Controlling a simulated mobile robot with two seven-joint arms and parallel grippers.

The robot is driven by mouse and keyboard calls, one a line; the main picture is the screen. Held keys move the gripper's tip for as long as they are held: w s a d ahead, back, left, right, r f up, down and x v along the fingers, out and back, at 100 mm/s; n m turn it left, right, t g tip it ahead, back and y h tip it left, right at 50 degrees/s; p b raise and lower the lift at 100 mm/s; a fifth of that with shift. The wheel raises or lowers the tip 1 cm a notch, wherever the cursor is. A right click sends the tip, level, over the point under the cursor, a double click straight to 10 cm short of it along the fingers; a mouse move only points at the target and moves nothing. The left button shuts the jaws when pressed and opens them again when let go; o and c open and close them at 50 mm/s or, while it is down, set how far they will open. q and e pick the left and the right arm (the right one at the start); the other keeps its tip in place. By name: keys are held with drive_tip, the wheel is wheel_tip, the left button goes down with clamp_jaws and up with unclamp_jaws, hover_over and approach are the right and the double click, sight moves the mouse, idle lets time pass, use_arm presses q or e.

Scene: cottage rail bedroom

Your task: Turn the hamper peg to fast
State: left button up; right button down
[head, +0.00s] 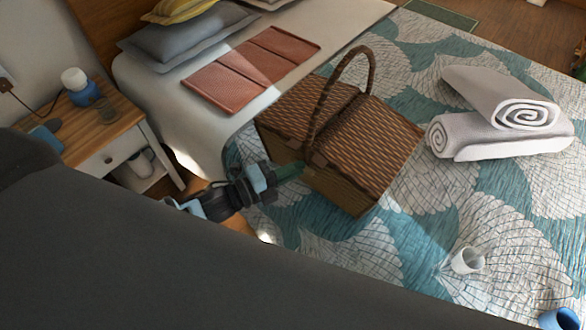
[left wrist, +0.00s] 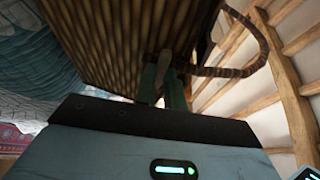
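The hamper is a brown wicker basket (head: 350,150) with a lid and an arched handle (head: 345,85), standing on the bed. Its lid looks closed. My left gripper (head: 292,171) is at the hamper's near left side, with green fingers close to the wicker. In the left wrist view the hamper's ribbed wall (left wrist: 120,45) fills the upper middle. The fingers (left wrist: 164,86) there are close together, one on each side of a small brown peg (left wrist: 163,66), and seem to touch it. The peg looks tilted. It cannot be made out in the head view. My right gripper is not in view.
Rolled white towels (head: 500,115) lie right of the hamper. A red folded cloth (head: 250,70) lies behind.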

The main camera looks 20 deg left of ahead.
use_arm(q)
clamp_jaws()
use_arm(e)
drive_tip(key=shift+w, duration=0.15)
use_arm(q)
drive_tip(key=shift+s+d+f+n+t+y+b, duration=0.15)
drive_tip(key=shift+n+t+y+b, duration=0.85)
drive_tip(key=shift+n, duration=2.7)
drive_tip(key=shift+w+d+f+n+t+y+b, duration=0.15)
drive_tip(key=shift+n+t+y+b, duration=0.3)
drive_tip(key=shift+n+t, duration=2.2)
drive_tip(key=shift+s+d+f+n+t+y+b, duration=0.15)
drive_tip(key=shift+n+y+b, duration=0.6)
drive_tip(key=shift+n, duration=4)
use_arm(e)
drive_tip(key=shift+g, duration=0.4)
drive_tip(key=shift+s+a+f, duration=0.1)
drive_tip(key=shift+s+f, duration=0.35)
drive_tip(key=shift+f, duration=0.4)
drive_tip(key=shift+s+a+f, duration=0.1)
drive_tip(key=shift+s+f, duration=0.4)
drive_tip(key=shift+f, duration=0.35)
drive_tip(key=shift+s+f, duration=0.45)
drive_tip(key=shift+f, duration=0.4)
use_arm(q)
drive_tip(key=shift+n, duration=0.3)
drive_tip(key=o, duration=0.5)
unclamp_jaws()
